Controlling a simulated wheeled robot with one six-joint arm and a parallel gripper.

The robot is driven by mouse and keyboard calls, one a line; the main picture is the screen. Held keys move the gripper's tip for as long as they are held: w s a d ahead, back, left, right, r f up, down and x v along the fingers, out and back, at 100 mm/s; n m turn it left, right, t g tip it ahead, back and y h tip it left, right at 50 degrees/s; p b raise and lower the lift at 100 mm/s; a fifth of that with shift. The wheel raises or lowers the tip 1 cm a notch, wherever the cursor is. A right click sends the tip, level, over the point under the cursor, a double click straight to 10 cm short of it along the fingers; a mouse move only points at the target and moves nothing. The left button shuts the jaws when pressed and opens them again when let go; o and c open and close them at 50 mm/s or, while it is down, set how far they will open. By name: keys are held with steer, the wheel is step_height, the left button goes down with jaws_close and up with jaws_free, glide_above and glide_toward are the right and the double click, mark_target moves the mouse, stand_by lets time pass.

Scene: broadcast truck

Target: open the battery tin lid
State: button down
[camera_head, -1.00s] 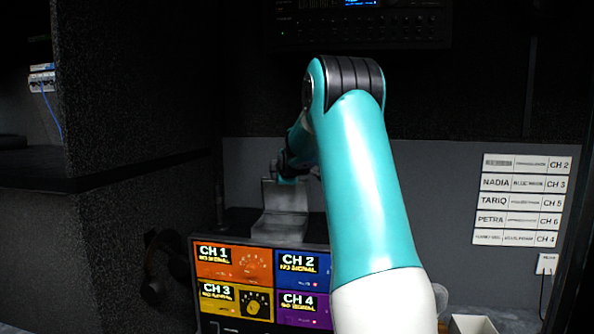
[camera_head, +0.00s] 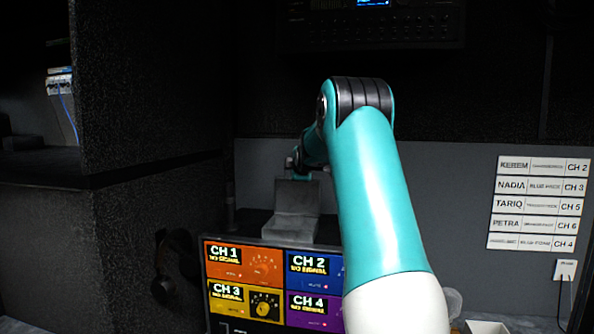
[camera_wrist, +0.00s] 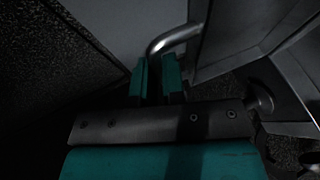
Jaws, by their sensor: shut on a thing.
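The battery tin (camera_head: 290,228) is a grey metal box standing behind the channel monitor in the head view. Its lid (camera_head: 297,196) is swung up and stands nearly upright at the back of the box. My gripper (camera_wrist: 155,80) has two teal fingers closed around a bent metal handle (camera_wrist: 172,39). The handle joins a grey panel at the right of the wrist view, which looks like the lid (camera_wrist: 211,45). In the head view my gripper is at the lid's top edge, small and dark, with its fingers hard to make out.
The monitor (camera_head: 270,284) with coloured channel panels stands in front of the tin. A dark cabinet wall (camera_head: 140,170) rises at the left. Name strips (camera_head: 540,204) are on the grey back wall at the right. A white container (camera_head: 487,327) is at the lower right.

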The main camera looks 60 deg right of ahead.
steer(key=shift+w+r, duration=0.1)
steer(key=shift+r, duration=0.45)
steer(key=c, duration=1.5)
jaws_free()
steer(key=shift+f, duration=0.1)
steer(key=shift+a, duration=0.1)
steer(key=shift+f, duration=0.1)
steer(key=b+v, duration=0.8)
steer(key=v, duration=0.9)
steer(key=shift+s, duration=0.25)
steer(key=shift+a+f, duration=0.1)
steer(key=shift+a, duration=0.05)
